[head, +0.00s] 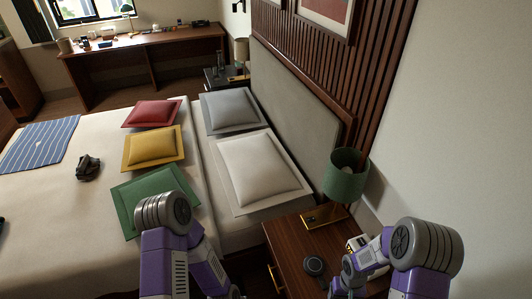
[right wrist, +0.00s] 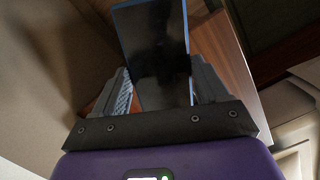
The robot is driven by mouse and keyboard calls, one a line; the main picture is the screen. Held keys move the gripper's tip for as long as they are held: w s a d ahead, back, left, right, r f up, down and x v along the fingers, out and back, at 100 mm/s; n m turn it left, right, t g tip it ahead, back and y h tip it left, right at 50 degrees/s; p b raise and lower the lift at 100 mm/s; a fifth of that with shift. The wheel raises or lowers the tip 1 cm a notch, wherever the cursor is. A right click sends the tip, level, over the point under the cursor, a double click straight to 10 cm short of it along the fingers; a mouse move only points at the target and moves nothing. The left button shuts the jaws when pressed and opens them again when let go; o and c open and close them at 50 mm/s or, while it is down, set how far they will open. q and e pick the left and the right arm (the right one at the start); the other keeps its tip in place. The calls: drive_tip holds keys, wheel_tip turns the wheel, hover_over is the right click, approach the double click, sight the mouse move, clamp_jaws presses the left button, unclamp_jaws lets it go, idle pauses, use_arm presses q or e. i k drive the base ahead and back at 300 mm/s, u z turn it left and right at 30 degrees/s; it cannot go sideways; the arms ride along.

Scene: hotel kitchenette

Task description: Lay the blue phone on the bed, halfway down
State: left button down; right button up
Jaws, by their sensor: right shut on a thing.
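The blue phone (right wrist: 152,45), with a dark screen and blue edges, is between the fingers of my right gripper (right wrist: 162,85) in the right wrist view. The gripper is shut on it. In the head view my right arm reaches over the nightstand at the lower right, and I cannot make out the phone there. The bed (head: 65,222) has a pale cover and fills the left and middle of the head view. My left arm is bent at the bottom middle, in front of the bed, and its gripper is not in view.
Red (head: 152,113), yellow (head: 153,146), green (head: 150,190), grey (head: 229,108) and white (head: 256,168) pillows lie on the bed. A dark object (head: 88,168) and a striped blue cloth (head: 40,143) lie farther left.

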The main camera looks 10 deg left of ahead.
sight(82, 242)
drive_tip(key=u, duration=0.45)
drive_tip(key=k, duration=0.7)
drive_tip(key=u, duration=1.2)
drive_tip(key=i, duration=0.55)
drive_tip(key=u, duration=1.3)
drive_tip(key=i, duration=1.6)
drive_tip(key=z, duration=0.4)
drive_tip(key=i, duration=0.9)
drive_tip(key=z, duration=0.6)
